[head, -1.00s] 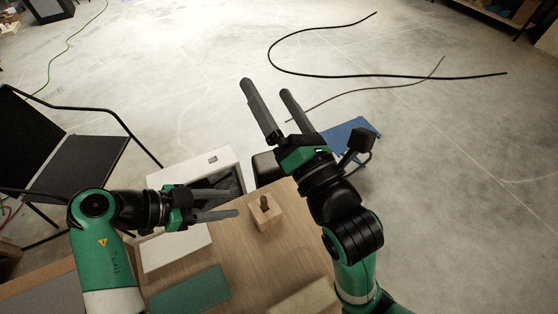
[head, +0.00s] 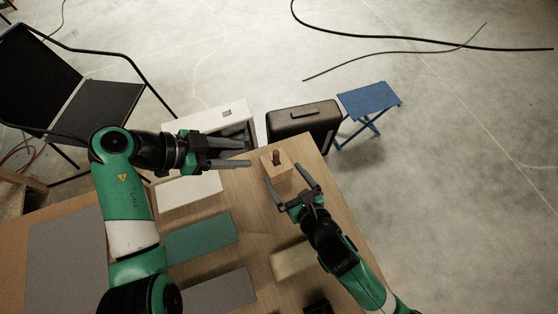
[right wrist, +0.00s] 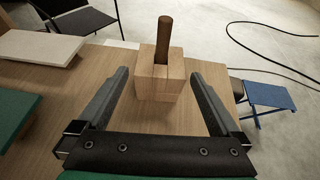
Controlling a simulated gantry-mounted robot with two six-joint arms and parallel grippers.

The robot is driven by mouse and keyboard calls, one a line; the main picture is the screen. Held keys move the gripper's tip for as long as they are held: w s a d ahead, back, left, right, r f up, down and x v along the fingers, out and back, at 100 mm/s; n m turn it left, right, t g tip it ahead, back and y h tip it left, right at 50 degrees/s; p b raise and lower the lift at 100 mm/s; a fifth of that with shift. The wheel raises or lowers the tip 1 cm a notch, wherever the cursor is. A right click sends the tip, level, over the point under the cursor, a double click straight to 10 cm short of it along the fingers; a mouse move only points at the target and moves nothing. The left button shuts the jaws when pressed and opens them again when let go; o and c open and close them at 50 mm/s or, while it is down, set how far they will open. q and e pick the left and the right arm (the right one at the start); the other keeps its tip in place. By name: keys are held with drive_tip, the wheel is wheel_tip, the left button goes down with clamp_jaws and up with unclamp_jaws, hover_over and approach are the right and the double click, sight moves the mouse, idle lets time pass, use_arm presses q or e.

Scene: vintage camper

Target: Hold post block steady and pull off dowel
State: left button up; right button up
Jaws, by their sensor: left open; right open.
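The wooden post block (head: 273,171) stands upright near the far right edge of the table. The brown dowel (head: 276,156) sticks up out of its top. In the right wrist view the post block (right wrist: 159,82) is straight ahead, with the dowel (right wrist: 163,40) rising from it, leaning slightly. My right gripper (head: 290,188) is open, on the near side of the block, its fingers pointing towards it. In the right wrist view the block stands beyond and between its fingertips (right wrist: 160,75). My left gripper (head: 250,155) is open and empty, left of the block, its fingers pointing right.
A white panel (head: 190,193), a green panel (head: 201,238), a grey panel (head: 222,292) and a pale board (head: 291,261) lie on the wooden table (head: 254,222). A black case (head: 303,127) and a blue stool (head: 369,99) stand beyond the table. A black chair (head: 98,103) is at left.

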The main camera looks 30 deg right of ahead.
sight(271, 156)
drive_tip(key=x, duration=1)
drive_tip(key=shift+r, duration=0.1)
